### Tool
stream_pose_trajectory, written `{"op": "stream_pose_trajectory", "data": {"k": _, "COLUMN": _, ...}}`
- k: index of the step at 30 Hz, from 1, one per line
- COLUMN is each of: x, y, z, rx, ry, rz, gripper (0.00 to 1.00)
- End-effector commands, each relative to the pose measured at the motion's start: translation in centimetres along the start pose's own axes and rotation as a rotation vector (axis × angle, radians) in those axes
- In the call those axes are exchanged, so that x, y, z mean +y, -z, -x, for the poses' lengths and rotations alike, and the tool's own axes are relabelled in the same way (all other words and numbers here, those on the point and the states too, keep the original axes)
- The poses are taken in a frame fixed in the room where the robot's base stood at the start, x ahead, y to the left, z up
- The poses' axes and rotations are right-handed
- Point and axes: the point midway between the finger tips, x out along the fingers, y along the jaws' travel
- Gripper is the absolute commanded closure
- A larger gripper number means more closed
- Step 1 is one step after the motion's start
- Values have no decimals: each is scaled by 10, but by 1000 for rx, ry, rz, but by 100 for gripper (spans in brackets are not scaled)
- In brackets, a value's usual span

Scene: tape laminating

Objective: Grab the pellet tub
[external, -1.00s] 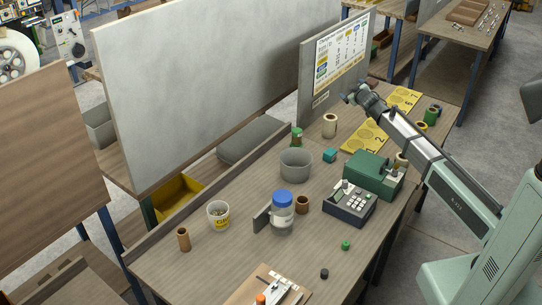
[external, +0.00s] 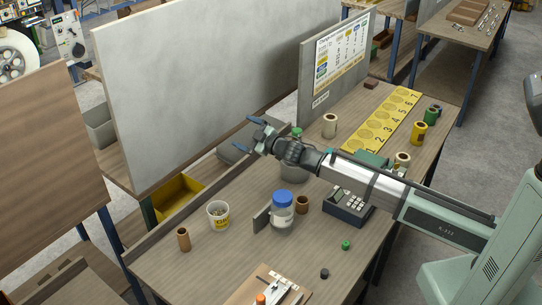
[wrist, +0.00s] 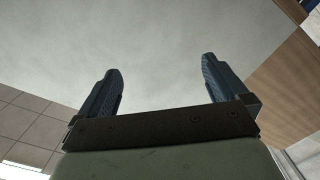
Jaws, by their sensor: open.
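A small white tub (external: 218,217) with a yellow label stands upright at the left part of the bench, open at the top with small bits inside. It looks like the pellet tub. My gripper (external: 244,132) is open and empty, raised above the bench's back edge, beyond the tub and to its right in the external view. In the wrist view the two blue fingers of my gripper (wrist: 160,66) are spread apart with nothing between them. They face a plain grey panel, and the tub does not show there.
A blue-lidded jar (external: 282,212), an upright dark plate (external: 262,217), a brown roll (external: 302,204) and a tan tube (external: 183,239) stand near the tub. A grey bin (external: 294,173) is partly hidden below my arm. Bench before the tub is clear.

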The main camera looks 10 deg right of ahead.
Motion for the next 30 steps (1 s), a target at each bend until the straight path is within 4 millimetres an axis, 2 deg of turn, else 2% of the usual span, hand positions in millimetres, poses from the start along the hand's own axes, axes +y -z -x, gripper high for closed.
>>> {"op": "stream_pose_trajectory", "data": {"k": 1, "x": -26, "y": 21, "z": 5, "rx": 34, "ry": 29, "rz": 5, "gripper": 0}}
{"op": "stream_pose_trajectory", "data": {"k": 6, "x": -95, "y": 79, "z": 24, "rx": 130, "ry": 108, "rz": 7, "gripper": 0}}
{"op": "stream_pose_trajectory", "data": {"k": 9, "x": -126, "y": 104, "z": 37, "rx": 166, "ry": 145, "rz": -7, "gripper": 0}}
{"op": "stream_pose_trajectory", "data": {"k": 15, "x": -172, "y": 135, "z": 64, "rx": 178, "ry": 210, "rz": -91, "gripper": 0}}
{"op": "stream_pose_trajectory", "data": {"k": 18, "x": -191, "y": 140, "z": 82, "rx": 131, "ry": 245, "rz": -199, "gripper": 0}}
{"op": "stream_pose_trajectory", "data": {"k": 20, "x": -199, "y": 137, "z": 92, "rx": 72, "ry": 262, "rz": -293, "gripper": 0}}
{"op": "stream_pose_trajectory", "data": {"k": 24, "x": -206, "y": 122, "z": 108, "rx": -54, "ry": 280, "rz": -466, "gripper": 0}}
{"op": "stream_pose_trajectory", "data": {"k": 30, "x": -213, "y": 107, "z": 120, "rx": -168, "ry": 289, "rz": -608, "gripper": 0}}
